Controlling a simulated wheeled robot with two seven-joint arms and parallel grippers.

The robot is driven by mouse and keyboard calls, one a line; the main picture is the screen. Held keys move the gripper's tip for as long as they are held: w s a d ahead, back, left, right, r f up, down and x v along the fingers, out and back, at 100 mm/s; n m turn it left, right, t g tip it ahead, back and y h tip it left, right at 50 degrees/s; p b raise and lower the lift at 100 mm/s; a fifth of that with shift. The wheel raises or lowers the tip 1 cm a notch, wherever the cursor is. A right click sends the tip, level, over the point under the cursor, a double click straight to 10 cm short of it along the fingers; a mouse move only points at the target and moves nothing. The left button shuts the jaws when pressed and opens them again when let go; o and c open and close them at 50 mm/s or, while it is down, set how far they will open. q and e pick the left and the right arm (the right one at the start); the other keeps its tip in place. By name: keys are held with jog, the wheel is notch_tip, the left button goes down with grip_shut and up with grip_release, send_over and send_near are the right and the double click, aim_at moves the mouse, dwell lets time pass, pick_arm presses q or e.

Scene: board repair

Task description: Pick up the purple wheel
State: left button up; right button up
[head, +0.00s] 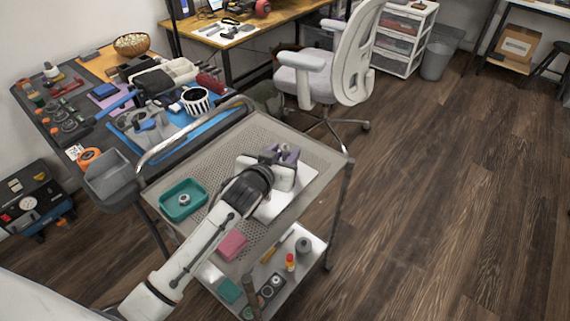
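My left gripper (284,153) is over the far part of the grey perforated cart top (215,160). Its arm comes in from the lower left. A small purple piece (290,157), which looks like the purple wheel, shows at the fingertips. The gripper's white body and fingers hide part of it. I cannot tell whether the fingers are closed on it or only around it. A white flat sheet or board (268,210) lies under the gripper. My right gripper is not in view.
On the cart, a teal tray (170,212) holds a small grey round part, and a pink block (232,246) lies nearer. The lower shelf (280,286) holds small bottles and parts. A cluttered workbench stands at left, an office chair (342,70) behind. The wooden floor at right is clear.

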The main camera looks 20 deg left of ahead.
pick_arm(q)
jog(key=shift+w+f, duration=0.2)
jog(key=shift+w, duration=0.3)
grip_shut()
jog(key=shift+r, duration=0.1)
